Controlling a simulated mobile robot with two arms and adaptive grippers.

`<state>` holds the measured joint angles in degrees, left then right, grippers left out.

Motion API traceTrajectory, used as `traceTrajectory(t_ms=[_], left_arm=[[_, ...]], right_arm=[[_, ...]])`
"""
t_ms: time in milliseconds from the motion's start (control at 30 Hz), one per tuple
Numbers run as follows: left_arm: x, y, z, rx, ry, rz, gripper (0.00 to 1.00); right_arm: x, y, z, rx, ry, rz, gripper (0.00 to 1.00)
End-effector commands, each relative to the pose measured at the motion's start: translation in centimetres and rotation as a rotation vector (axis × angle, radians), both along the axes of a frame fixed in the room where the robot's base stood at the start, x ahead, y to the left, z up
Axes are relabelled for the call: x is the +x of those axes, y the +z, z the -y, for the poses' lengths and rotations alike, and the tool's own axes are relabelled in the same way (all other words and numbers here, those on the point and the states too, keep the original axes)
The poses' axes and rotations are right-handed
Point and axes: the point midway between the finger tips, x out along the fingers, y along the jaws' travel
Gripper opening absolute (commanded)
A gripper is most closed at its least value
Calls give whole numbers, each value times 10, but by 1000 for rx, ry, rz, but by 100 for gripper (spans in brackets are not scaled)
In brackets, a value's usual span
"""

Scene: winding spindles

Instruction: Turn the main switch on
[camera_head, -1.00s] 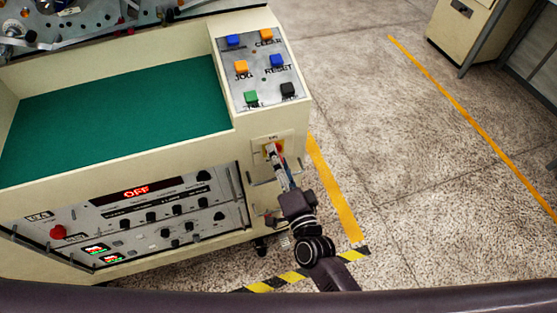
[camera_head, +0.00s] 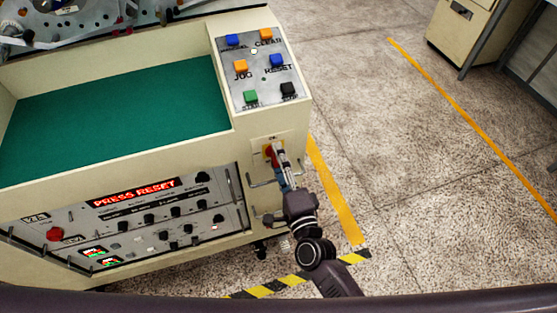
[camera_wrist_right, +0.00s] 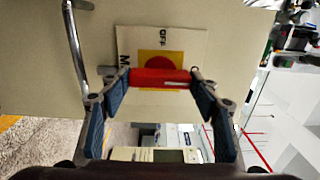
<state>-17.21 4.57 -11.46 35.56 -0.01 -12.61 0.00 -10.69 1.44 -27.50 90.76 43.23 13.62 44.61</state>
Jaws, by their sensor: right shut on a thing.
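My right gripper (camera_head: 277,152) is shut on this knob, a finger at each end of the handle. The machine's display (camera_head: 137,192) reads "PRESS RESET" in red. My left gripper is not in view.
A button panel (camera_head: 262,70) with blue, orange, green and black buttons is on top, above the switch. Metal handles (camera_head: 262,183) stick out near my right gripper. A green work surface (camera_head: 120,115) lies left. Open floor (camera_head: 400,150) is on the right.

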Motion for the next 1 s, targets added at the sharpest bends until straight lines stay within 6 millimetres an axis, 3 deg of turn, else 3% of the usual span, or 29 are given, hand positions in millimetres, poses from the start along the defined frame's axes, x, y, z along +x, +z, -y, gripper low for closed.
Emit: traceTrajectory(t_ms=[167,200,333,733,1000], left_arm=[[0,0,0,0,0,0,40],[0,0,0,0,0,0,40],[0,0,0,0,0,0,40],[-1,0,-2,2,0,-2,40],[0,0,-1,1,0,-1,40]], right_arm=[[0,-1,0,6,0,-4,32],[0,-1,0,6,0,-4,59],[0,-1,0,4,0,-3,74],[-8,-1,2,2,0,-4,74],[-56,-2,18,1,2,-7,74]])
